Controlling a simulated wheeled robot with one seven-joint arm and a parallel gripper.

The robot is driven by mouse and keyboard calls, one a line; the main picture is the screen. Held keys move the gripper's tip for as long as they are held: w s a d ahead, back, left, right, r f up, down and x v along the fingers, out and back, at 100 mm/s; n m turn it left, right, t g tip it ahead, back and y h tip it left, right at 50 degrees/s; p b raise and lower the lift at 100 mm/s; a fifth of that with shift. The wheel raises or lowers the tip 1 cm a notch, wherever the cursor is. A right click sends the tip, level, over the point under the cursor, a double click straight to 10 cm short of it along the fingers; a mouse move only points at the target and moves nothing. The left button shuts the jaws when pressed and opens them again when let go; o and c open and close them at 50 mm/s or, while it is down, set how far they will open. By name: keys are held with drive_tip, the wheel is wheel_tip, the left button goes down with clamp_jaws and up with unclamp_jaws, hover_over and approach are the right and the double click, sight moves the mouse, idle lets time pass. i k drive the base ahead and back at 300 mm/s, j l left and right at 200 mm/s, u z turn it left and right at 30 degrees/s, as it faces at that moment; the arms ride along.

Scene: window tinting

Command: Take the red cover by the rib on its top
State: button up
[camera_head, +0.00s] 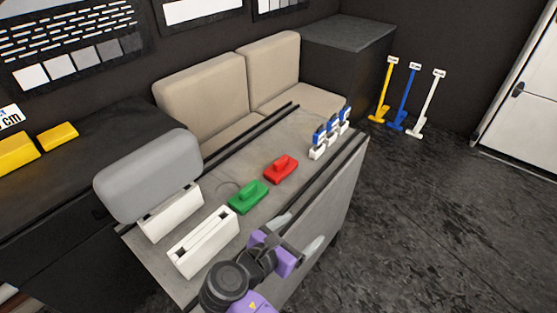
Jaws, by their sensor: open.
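The red cover (279,174) lies on the grey table (222,180), right of its middle. It is a low block with a raised rib on its top. My gripper (297,232) is at the table's near edge, below and a little right of the red cover in the head view. Its two light fingers are apart, with nothing seen between them. It is clear of the red cover. My purple arm does not hide the cover.
A similar green cover (247,200) lies just left of the red one. White slotted boxes (203,243) stand at the table's left end. Several blue-and-white pieces (318,150) stand at the right end. Dark rails run along both long edges. A beige sofa (203,87) is behind.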

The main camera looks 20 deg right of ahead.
sight(281, 168)
drive_tip(key=i, duration=0.85)
